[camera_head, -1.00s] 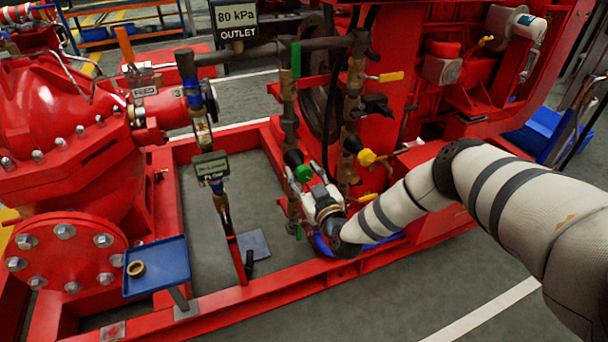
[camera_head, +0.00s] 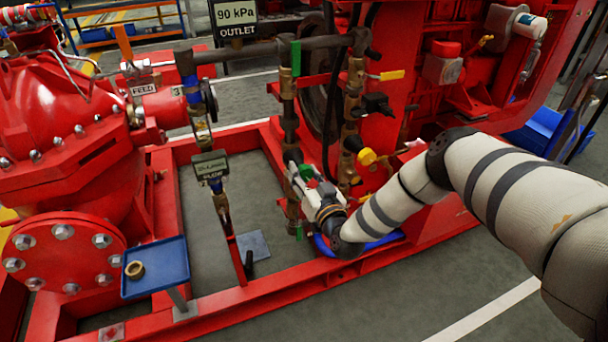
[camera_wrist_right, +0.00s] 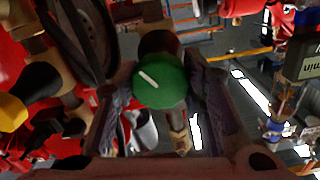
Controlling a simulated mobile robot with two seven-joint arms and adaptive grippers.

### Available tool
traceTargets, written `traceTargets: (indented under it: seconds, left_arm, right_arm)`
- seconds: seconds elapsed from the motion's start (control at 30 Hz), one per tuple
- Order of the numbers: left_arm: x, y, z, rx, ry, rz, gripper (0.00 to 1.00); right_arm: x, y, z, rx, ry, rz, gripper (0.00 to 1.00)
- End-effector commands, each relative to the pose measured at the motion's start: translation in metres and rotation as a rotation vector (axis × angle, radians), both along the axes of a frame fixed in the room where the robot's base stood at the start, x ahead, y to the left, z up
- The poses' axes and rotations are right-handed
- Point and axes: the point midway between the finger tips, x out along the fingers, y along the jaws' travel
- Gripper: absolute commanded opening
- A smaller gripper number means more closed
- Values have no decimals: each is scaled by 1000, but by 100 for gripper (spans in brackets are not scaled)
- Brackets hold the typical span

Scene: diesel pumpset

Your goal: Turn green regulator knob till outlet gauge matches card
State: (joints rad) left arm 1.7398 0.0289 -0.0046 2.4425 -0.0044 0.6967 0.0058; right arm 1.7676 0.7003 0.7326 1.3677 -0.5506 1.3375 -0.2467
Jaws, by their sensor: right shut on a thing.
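The green regulator knob (camera_head: 307,172) sits low on the brass pipework in the head view. It shows large in the wrist view (camera_wrist_right: 160,84), with a white pointer line slanting toward its upper left. My right gripper (camera_head: 302,176) is shut on the knob, with one finger at each side of it in the wrist view. The outlet gauge (camera_head: 236,14) at the top of the head view reads 90 kPa. I cannot make out a card with a target value. My left gripper is out of view.
A yellow knob (camera_head: 366,156) is close to the right of my gripper. A flow meter (camera_head: 210,167) stands on the pipe to the left. A blue tray (camera_head: 157,280) holding a brass ring is at front left. The red frame's front rail (camera_head: 255,291) runs below my arm.

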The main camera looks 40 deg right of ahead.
Motion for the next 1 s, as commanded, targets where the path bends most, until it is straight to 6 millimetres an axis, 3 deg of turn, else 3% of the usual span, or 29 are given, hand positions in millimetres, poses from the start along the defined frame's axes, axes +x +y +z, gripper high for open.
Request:
traceTargets:
  seconds: [0.37, 0.87, 0.9, 1.0]
  left_arm:
    - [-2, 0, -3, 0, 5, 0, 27]
    - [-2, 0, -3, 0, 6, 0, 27]
    - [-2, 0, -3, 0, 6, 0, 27]
    - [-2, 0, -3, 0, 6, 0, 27]
  right_arm:
    - [0, 0, 0, 146, -35, 0, 9]
    - [0, 0, 0, 166, -40, -1, 9]
    - [0, 0, 0, 166, -40, -1, 41]
    - [0, 0, 0, 165, -40, -1, 58]
